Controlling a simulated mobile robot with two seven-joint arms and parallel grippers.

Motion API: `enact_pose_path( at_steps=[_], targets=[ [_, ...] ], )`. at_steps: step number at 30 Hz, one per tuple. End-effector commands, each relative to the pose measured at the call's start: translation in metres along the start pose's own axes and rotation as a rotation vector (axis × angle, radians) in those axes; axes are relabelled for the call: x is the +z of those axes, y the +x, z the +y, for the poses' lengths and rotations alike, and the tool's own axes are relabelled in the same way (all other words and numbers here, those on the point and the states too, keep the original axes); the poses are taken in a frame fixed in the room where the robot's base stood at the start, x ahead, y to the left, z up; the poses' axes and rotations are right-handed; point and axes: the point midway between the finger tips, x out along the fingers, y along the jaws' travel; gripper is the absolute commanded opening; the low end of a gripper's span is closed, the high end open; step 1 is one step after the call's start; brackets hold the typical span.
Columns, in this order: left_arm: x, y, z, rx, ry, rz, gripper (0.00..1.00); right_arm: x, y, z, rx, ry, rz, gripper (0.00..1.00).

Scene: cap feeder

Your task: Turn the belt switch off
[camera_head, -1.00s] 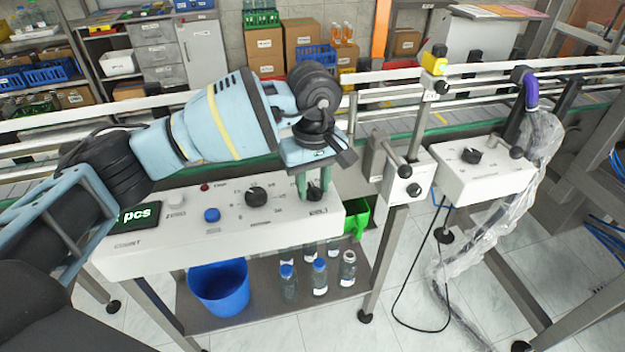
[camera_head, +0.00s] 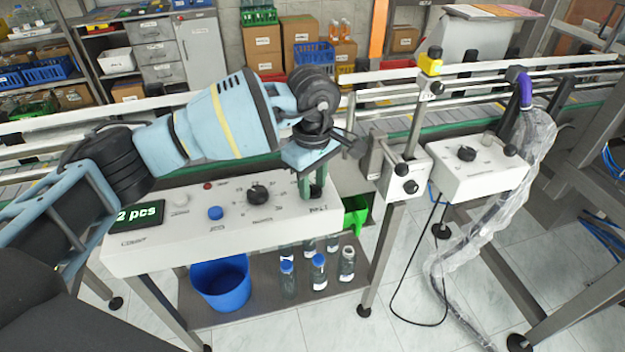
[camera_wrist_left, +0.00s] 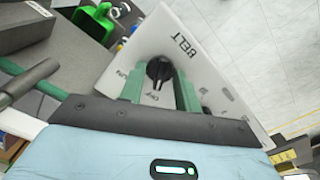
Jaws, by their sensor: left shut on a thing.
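The belt switch is a black rotary knob (camera_wrist_left: 159,69) on the white control panel (camera_wrist_left: 205,55), beside the printed word BELT in the left wrist view. Its narrow grip points towards the gripper, near a small label that seems to read OFF. My left gripper (camera_wrist_left: 160,88) has its two green fingers on either side of the knob, shut on it. In the head view the left gripper (camera_head: 312,190) points down at the panel's right end, and its fingers and wrist partly hide the knob. My right gripper is not in view.
The panel also carries a display (camera_head: 138,215) reading 2 pcs, a blue button (camera_head: 215,213) and another black knob (camera_head: 257,194). A post with a clamp box (camera_head: 402,180) stands close to the right. The conveyor (camera_head: 420,133) runs behind. A blue bucket (camera_head: 222,285) sits below.

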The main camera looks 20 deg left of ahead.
Motion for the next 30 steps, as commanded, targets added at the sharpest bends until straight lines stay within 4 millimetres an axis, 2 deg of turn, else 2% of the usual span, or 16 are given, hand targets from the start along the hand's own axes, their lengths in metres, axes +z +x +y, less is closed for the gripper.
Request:
enact_pose_path(
  at_steps=[5, 6, 10, 20, 23, 30],
  targets=[
    [0.000, 0.001, 0.000, -0.001, -0.001, 0.000, 0.10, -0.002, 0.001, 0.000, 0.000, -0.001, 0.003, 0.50],
    [0.000, 0.001, 0.000, -0.001, -0.001, 0.000, 0.36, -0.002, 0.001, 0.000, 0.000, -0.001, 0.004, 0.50],
    [0.000, 0.000, 0.000, -0.001, -0.001, 0.000, 0.53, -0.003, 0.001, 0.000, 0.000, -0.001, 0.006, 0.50],
    [0.000, -0.003, 0.000, 0.001, 0.001, 0.000, 0.53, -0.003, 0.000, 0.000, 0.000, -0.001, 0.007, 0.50],
    [0.000, -0.013, 0.001, 0.004, 0.000, 0.001, 0.53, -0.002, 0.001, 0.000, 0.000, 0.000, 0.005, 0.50],
    [0.000, -0.050, 0.001, 0.002, 0.001, 0.001, 0.53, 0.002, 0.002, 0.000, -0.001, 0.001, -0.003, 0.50]
  ],
)
